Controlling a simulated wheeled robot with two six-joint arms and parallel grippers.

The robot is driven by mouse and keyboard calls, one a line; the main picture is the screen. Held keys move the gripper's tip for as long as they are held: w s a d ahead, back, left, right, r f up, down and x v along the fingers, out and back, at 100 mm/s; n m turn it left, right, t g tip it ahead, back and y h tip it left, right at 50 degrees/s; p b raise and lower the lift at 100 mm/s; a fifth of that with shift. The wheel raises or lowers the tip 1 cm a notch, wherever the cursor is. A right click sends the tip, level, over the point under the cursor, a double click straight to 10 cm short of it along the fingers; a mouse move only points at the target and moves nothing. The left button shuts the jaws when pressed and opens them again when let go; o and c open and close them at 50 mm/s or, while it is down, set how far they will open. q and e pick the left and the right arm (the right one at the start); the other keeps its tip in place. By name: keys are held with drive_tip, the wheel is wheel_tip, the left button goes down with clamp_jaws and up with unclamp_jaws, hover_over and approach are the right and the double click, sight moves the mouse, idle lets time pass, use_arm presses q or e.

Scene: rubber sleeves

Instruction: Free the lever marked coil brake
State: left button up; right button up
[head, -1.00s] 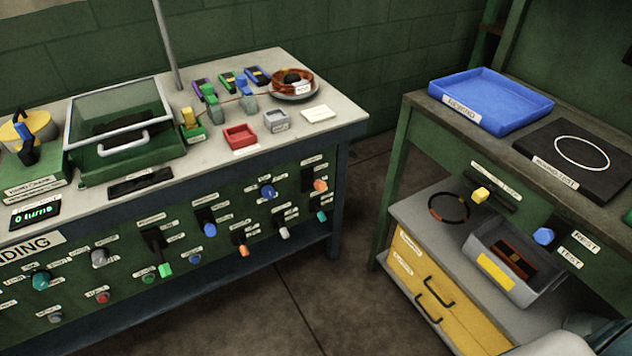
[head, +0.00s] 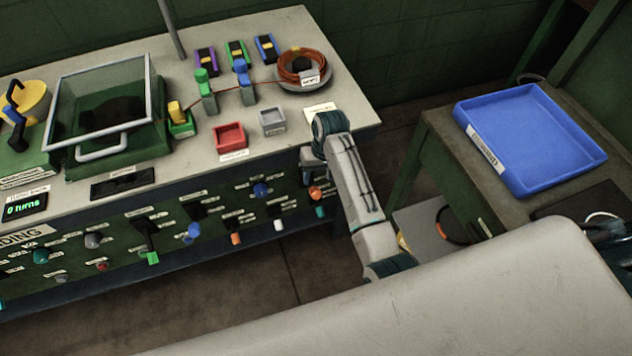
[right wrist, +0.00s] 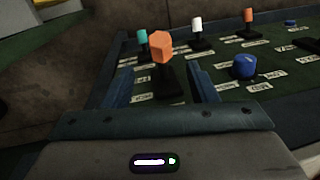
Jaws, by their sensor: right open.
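An orange-handled lever (head: 315,192) stands at the right end of the green panel under the bench top. In the right wrist view the same lever (right wrist: 160,47), on a black base, shows between my two fingers, with visible space on both sides. My right gripper (right wrist: 161,75) is open and empty; in the head view the right gripper (head: 311,166) is at the bench's front edge, just above that lever, partly hidden by its own wrist. The small labels are too blurred to read, so I cannot tell which lever is marked coil brake. My left gripper is not in view.
Near the lever are a blue knob (right wrist: 244,67), a teal handle (right wrist: 142,37) and a white handle (right wrist: 197,25). The bench top (head: 200,170) carries a red tray (head: 230,137) and a copper coil (head: 302,66). A blue tray (head: 530,140) stands on the right-hand table.

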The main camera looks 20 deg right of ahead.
sight(315, 196)
drive_tip(key=shift+s+a+f, duration=0.1)
drive_tip(key=shift+a+f, duration=0.05)
drive_tip(key=shift+f, duration=0.25)
drive_tip(key=f, duration=0.6)
drive_tip(key=a+f, duration=0.1)
drive_tip(key=f, duration=0.2)
drive_tip(key=shift+a+f+p, duration=0.1)
drive_tip(key=shift+f+p, duration=0.2)
drive_tip(key=shift+p, duration=0.1)
clamp_jaws()
